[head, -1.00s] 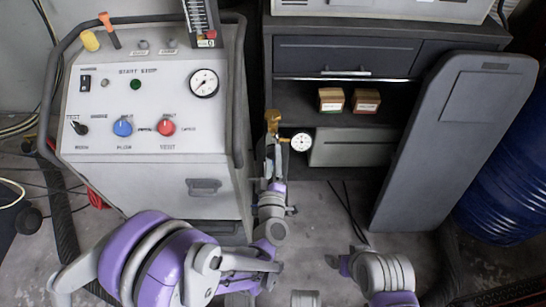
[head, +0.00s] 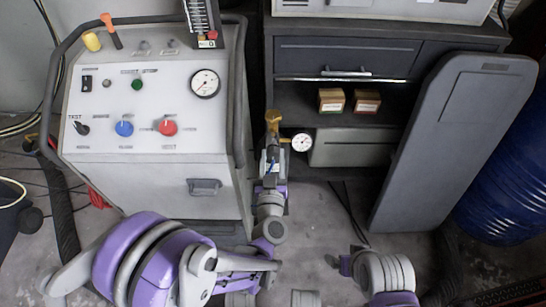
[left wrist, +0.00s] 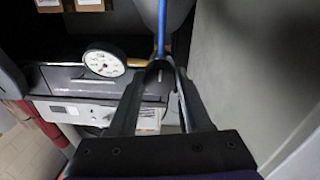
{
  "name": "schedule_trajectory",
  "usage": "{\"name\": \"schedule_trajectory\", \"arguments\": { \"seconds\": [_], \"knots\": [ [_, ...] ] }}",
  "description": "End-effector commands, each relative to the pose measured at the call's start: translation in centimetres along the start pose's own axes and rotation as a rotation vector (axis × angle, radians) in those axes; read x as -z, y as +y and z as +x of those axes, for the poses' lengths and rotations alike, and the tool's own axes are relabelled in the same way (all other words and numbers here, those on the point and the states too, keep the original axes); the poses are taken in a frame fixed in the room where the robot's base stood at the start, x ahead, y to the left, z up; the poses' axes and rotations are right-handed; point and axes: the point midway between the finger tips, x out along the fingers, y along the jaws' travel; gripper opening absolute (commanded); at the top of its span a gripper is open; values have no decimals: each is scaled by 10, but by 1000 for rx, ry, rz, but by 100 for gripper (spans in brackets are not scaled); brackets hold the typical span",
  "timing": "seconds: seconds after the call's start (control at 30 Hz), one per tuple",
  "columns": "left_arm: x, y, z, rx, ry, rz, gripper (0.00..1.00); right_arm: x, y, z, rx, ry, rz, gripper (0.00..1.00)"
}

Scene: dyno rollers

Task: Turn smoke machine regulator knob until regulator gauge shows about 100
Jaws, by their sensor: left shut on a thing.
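The regulator has a brass body (head: 273,120) and a small round white gauge (head: 302,142) on its right, in front of the dark cabinet. The gauge also shows larger in the left wrist view (left wrist: 104,63), but its needle is too blurred to read. My left gripper (head: 271,158) is just below the brass body, its fingers pointing up at it. In the left wrist view its fingertips (left wrist: 160,68) come together at the regulator, shut on what appears to be the knob, which they mostly hide. A thin blue rod (left wrist: 161,30) rises behind the fingertips. My right gripper is at the lower right; its fingers cannot be made out.
A white console (head: 150,100) with blue and red knobs and a larger gauge (head: 205,83) stands close at left. The cabinet (head: 345,55) holds two small boxes. A grey panel (head: 455,140) leans at right, with a blue barrel (head: 510,180) beyond.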

Motion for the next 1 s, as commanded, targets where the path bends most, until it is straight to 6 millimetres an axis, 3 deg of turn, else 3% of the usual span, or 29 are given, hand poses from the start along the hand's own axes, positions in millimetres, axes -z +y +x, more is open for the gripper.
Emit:
{"name": "schedule_trajectory", "arguments": {
  "seconds": [0.5, 1.0],
  "knots": [
    [0, 0, 0, 0, -14, 332, 0, 0, 0, -1, 0, 0, 0, 94],
    [0, 0, 0, 1, -17, 393, 0, 0, 0, -1, 0, 0, 0, 94]
  ]
}}
